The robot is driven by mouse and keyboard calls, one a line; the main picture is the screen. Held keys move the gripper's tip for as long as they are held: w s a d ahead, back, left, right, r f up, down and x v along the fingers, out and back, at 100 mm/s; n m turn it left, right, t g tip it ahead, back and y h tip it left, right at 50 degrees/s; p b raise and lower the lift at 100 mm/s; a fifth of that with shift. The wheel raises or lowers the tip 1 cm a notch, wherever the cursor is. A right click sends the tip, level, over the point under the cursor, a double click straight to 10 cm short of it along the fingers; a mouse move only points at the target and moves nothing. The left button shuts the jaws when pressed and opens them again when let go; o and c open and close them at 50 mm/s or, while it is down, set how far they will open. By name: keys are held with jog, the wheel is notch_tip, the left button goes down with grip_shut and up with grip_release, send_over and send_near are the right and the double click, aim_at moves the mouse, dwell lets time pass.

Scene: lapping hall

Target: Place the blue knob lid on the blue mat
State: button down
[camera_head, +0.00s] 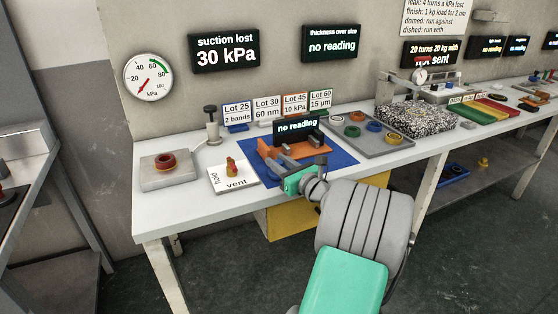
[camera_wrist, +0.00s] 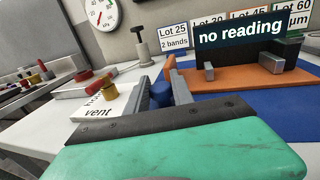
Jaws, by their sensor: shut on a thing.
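The blue knob lid (camera_wrist: 161,93) is between the two fingers of my gripper (camera_wrist: 162,84) in the wrist view, and my gripper is shut on it. In the head view my gripper (camera_head: 278,162) reaches over the left part of the blue mat (camera_head: 346,158), and I cannot make out the lid there. The mat also shows at the right in the wrist view (camera_wrist: 285,108). I cannot tell whether the lid touches the mat or hangs just above it.
An orange gauge stand (camera_head: 312,149) with a "no reading" display stands on the mat, close to my fingers. A white hold/vent plate (camera_head: 243,180) lies left of the mat. A grey block (camera_head: 180,181) with a red ring is farther left. A grey tray (camera_head: 398,145) of rings is right.

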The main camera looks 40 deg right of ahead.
jog(key=shift+f, duration=0.2)
jog(key=c, duration=1.1)
grip_release()
jog(key=shift+r, duration=0.15)
jog(key=s+b, duration=0.4)
jog(key=s, duration=0.8)
jog(key=shift+a+r, duration=0.4)
